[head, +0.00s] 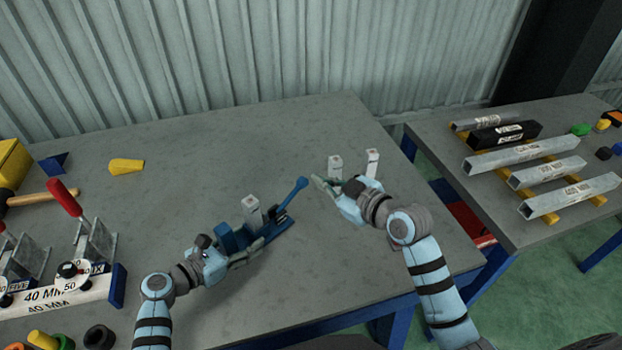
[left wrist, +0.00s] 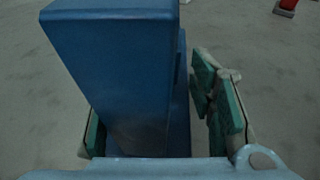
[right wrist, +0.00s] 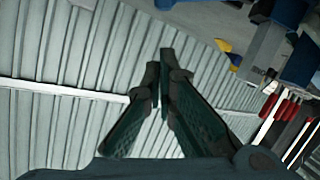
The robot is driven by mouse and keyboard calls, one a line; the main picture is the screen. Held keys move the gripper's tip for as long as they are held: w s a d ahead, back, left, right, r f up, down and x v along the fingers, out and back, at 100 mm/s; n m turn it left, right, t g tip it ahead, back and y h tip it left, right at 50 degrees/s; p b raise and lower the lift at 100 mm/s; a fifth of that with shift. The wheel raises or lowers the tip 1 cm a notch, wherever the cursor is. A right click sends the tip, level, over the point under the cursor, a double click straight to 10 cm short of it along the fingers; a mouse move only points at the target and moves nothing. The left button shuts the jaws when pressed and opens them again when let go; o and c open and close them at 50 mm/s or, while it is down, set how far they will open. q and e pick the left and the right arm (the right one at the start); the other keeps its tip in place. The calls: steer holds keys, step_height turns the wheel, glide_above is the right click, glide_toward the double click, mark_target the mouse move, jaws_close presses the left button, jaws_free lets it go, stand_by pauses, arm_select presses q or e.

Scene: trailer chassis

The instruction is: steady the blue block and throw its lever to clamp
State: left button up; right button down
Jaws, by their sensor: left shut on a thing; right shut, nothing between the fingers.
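The blue block (head: 233,239) stands on the grey table in the middle of the head view, with a small upright metal tube (head: 252,211) at it.
A red-handled clamp (head: 66,198), a mallet (head: 40,198) and a yellow wedge (head: 126,166) are at the left. A second table (head: 480,215) at the right holds several bars. The table's back middle is clear.

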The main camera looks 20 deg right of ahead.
mark_target(304, 178)
steer(key=w+a+f, duration=0.2)
steer(key=w+f, duration=0.2)
steer(key=w, duration=0.3)
steer(key=shift+f, duration=0.4)
steer(key=shift+w+d+f+m, duration=0.2)
steer(key=shift+d+f+m, duration=0.1)
steer(key=shift+f, duration=0.15)
steer(key=shift+w+d+f+m, duration=0.2)
steer(key=shift+f+m, duration=0.1)
steer(key=shift+f, duration=0.15)
